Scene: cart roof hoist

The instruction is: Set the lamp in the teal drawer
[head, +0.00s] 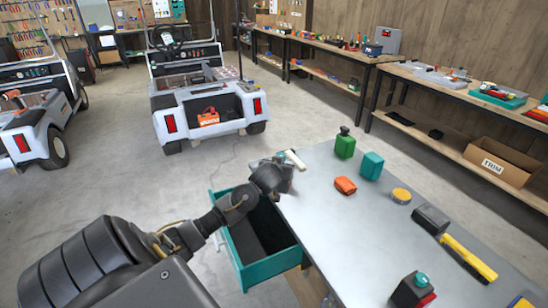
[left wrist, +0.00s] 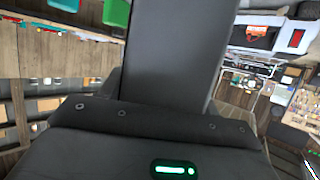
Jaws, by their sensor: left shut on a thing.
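The teal drawer (head: 272,266) is pulled out at the left side of the metal-topped bench. Its dark inside looks empty where I can see it. My left gripper (head: 284,167) is above the drawer's far end, near the bench corner. It is shut on a short pale, bar-shaped thing (head: 295,159), which looks like the lamp; the gripper hides part of it. In the left wrist view, my dark gripper housing fills the middle and the held thing cannot be made out. My right gripper is not in view.
The bench top (head: 340,230) holds a green bottle (head: 345,144), a teal container (head: 371,166), an orange block (head: 345,186), a yellow round thing (head: 401,195) and a yellow tool (head: 467,257). A white cart (head: 207,95) stands beyond on open floor.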

